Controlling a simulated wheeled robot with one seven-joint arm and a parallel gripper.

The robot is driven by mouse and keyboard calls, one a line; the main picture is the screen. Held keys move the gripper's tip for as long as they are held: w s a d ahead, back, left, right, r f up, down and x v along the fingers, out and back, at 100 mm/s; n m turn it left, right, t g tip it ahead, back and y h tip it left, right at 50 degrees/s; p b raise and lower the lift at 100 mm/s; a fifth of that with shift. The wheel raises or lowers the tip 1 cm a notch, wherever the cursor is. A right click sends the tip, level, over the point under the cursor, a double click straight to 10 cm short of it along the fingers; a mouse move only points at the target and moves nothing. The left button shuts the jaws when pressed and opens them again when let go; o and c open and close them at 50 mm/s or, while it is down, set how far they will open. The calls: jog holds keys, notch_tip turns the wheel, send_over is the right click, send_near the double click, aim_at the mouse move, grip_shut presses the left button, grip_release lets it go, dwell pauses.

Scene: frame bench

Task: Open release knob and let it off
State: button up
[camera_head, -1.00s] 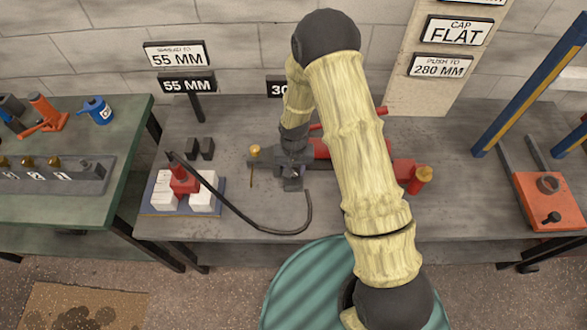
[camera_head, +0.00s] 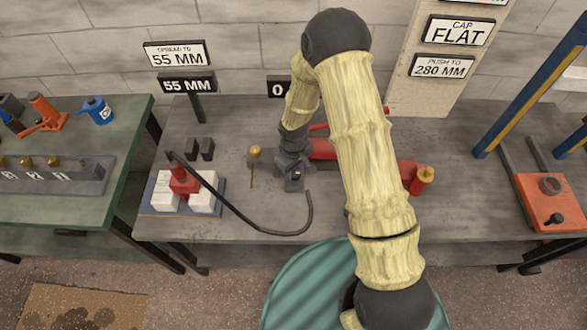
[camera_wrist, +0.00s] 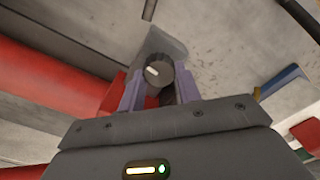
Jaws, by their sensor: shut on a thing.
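The release knob (camera_wrist: 158,73) is a dark round knob with a pale mark on its face. It sits between the two fingers of my gripper (camera_wrist: 160,92) in the wrist view. My gripper is shut on it. In the head view my gripper (camera_head: 292,172) is at the left end of the red pump (camera_head: 322,149), low over the bench, and mostly hides the knob. A black hose (camera_head: 245,218) curves from near there to the red spreader (camera_head: 184,181) between white blocks. The small sign behind my arm (camera_head: 278,89) reads 0.
A brass knob (camera_head: 254,151) stands just left of my gripper. A 55 MM sign (camera_head: 187,84) stands behind the spreader. A red cylinder with a yellow top (camera_head: 423,178) is at the pump's right. Bare bench (camera_head: 240,120) lies behind my gripper.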

aim_at(294, 172)
jog(key=shift+s+d, duration=0.1)
jog(key=shift+s, duration=0.1)
jog(key=o, duration=1)
jog(key=shift+c, duration=0.2)
jog(key=shift+w, duration=0.1)
jog(key=shift+w+r, duration=0.1)
jog(key=shift+r, duration=0.6)
notch_tip(294, 172, up, 16)
jog(key=shift+b, duration=0.3)
